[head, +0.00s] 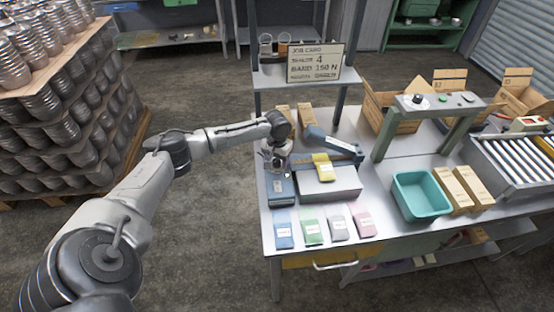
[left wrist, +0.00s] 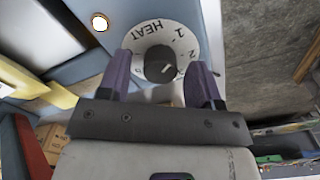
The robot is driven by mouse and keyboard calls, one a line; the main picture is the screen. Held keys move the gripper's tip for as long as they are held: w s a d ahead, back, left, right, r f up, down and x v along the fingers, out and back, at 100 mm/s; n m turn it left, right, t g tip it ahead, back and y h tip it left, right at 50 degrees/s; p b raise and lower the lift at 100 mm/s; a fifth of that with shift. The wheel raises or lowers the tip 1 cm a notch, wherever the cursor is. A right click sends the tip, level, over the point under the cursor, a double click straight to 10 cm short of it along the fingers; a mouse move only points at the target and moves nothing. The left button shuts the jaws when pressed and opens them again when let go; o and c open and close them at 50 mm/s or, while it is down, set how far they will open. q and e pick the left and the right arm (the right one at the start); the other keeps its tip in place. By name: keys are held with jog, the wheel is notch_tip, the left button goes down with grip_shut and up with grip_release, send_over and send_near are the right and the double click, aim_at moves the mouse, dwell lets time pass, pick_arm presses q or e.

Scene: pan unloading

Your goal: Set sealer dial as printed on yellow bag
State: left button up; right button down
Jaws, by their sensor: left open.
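The heat sealer (head: 281,190) is a blue unit with a grey bed at the table's left end. Its dial (left wrist: 185,38) has a white face marked HEAT, 1 and 2, with other marks hidden. The black knob (left wrist: 158,62) has a small pale mark toward the lower right. My left gripper (left wrist: 160,84) is open, one purple finger on each side of the knob, with gaps showing. In the head view my left gripper (head: 275,163) is over the sealer's blue end. The yellow bag (head: 323,167) lies on the sealer; its print is too small to read. My right gripper is out of view.
Blue, green, white and pink bags (head: 311,232) lie along the front edge. A teal bin (head: 420,194), cartons (head: 474,185) and a roller conveyor (head: 512,166) stand to the right.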

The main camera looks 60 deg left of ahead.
pick_arm(q)
jog(key=c, duration=0.9)
jog(key=shift+r+m+p, duration=0.2)
jog(key=shift+m+p, duration=0.2)
jog(key=shift+p, duration=0.4)
jog(key=m+p, duration=0.3)
jog(key=shift+d+p, duration=0.1)
jog(key=shift+p, duration=0.25)
jog(key=m+p, duration=0.2)
jog(key=m, duration=0.1)
jog(key=shift+f, duration=0.1)
jog(key=shift+m+p, duration=0.5)
jog(key=shift+m, duration=1)
jog(key=shift+f, duration=0.1)
jog(key=o, duration=0.9)
